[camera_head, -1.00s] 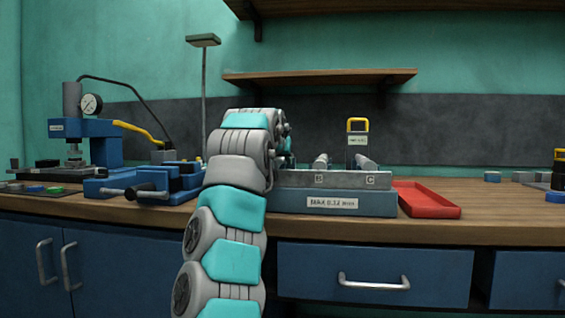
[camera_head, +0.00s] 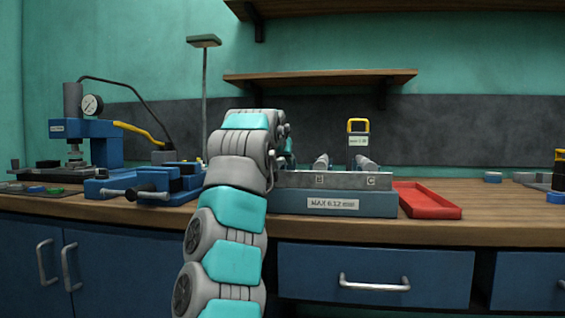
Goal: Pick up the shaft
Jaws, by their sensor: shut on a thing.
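A small dark part of my gripper (camera_head: 286,160) shows past my wrist, low at the rack's left end. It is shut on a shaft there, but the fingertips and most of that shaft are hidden.
A red tray (camera_head: 428,200) lies right of the rack. A yellow-handled gauge (camera_head: 358,140) stands behind it. A blue vise (camera_head: 150,184) and a press with a dial (camera_head: 90,140) are on the left. A shelf (camera_head: 320,77) hangs above. The bench right of the tray is mostly clear.

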